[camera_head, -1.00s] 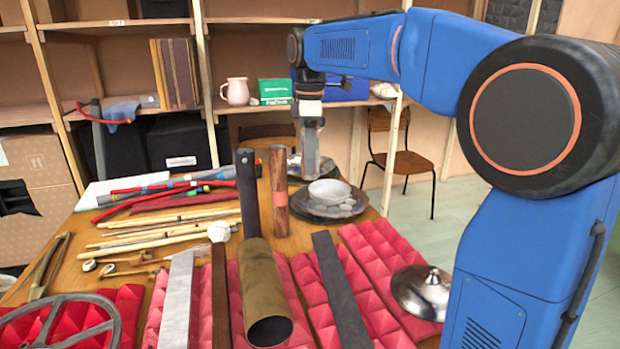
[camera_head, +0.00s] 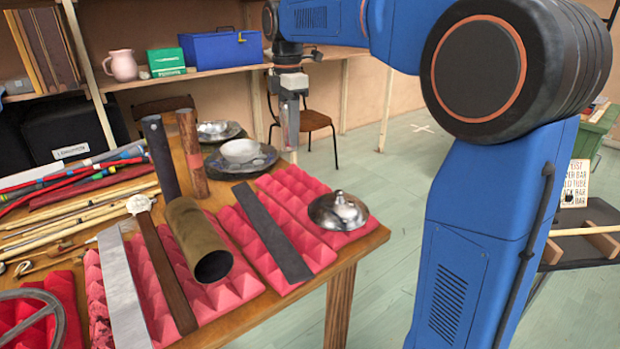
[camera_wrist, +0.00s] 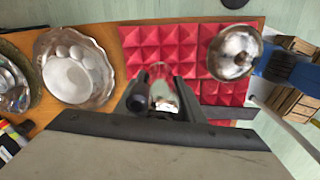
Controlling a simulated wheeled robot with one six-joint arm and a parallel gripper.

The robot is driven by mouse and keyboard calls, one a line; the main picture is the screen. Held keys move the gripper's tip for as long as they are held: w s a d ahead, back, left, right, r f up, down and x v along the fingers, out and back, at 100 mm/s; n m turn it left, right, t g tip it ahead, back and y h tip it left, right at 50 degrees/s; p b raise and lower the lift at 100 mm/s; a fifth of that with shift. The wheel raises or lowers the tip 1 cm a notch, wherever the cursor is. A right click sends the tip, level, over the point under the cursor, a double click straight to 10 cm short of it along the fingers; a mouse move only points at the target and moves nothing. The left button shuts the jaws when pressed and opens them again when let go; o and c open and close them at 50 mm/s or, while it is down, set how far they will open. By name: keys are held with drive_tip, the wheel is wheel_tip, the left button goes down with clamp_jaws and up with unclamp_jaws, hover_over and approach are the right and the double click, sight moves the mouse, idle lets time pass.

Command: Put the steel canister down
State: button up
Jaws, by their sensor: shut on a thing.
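My gripper (camera_head: 291,100) hangs pointing down at the end of my blue arm, beyond the table's right part in the head view. It is shut on a narrow grey, shiny thing that appears to be the steel canister (camera_head: 290,130). In the wrist view, my two dark fingers (camera_wrist: 161,98) stand either side of the shiny thing, which shows tints of red from the pads. Much of it is hidden by the fingers. It looks held upright, clear of the table.
A chair (camera_head: 305,118) stands behind; green floor lies right.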

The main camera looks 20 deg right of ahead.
wheel_tip(320, 180, down, 4)
drive_tip(key=shift+d+f, duration=0.15)
drive_tip(key=shift+f, duration=2.55)
drive_tip(key=o, duration=1.1)
drive_tip(key=shift+f, duration=0.1)
wheel_tip(320, 180, up, 12)
drive_tip(key=shift+r, duration=0.15)
drive_tip(key=shift+s, duration=0.15)
